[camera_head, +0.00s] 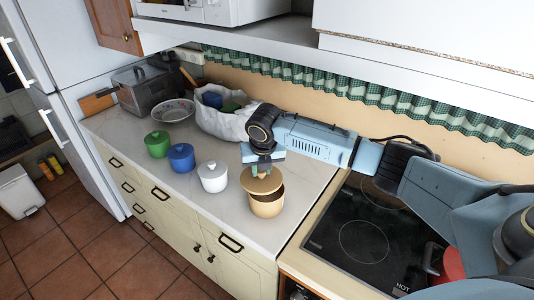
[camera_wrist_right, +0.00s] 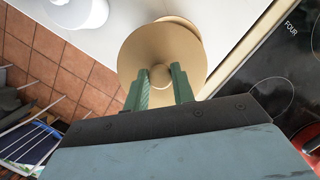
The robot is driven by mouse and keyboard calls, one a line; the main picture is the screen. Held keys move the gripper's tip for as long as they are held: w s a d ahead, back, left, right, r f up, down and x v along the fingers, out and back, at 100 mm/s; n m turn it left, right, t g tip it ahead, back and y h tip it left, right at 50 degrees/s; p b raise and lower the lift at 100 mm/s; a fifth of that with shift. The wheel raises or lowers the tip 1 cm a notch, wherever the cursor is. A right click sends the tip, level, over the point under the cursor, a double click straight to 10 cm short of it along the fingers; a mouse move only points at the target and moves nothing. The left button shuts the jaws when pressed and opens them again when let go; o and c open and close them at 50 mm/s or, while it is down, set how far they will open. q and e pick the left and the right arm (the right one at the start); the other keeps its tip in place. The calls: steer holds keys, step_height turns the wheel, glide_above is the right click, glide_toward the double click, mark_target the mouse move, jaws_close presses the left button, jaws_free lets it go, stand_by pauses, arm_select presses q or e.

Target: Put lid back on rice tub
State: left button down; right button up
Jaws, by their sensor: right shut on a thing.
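The tan rice tub (camera_head: 267,208) stands upright on the marble counter near the hob; a dark part of its opening shows at the right. Its round tan lid (camera_head: 257,184) is over the tub's mouth, set off to the left in the head view. My right gripper (camera_head: 263,172) is above the lid, shut on its knob. In the right wrist view, the green fingers of the gripper (camera_wrist_right: 161,82) sit either side of the knob, and the lid (camera_wrist_right: 150,48) hides most of the tub (camera_wrist_right: 187,24). Whether the lid touches the rim I cannot tell. My left gripper is not in view.
White (camera_head: 212,177), blue (camera_head: 181,158) and green (camera_head: 157,145) lidded tubs stand in a row to the left. A white bag (camera_head: 222,125) and a patterned bowl (camera_head: 174,111) are behind. The black hob (camera_head: 365,235) with a red pot (camera_head: 449,264) is at right.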

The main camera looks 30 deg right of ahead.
mark_target(267, 177)
steer(key=n, duration=0.1)
steer(key=d+n+p, duration=0.1)
steer(key=d+n+y, duration=0.1)
steer(key=n, duration=0.1)
steer(key=shift+w+d+r, duration=0.2)
steer(key=shift+w+r, duration=0.2)
step_height(267, 177, down, 4)
steer(key=b, duration=0.4)
steer(key=shift+f, duration=0.1)
steer(key=shift+f+b, duration=0.5)
steer(key=shift+f, duration=0.6)
steer(key=shift+w, duration=0.15)
steer(key=shift+f+p, duration=0.15)
steer(key=shift+p, duration=0.65)
stand_by(0.9)
stand_by(0.4)
steer(key=o, duration=1)
steer(key=shift+o, duration=0.4)
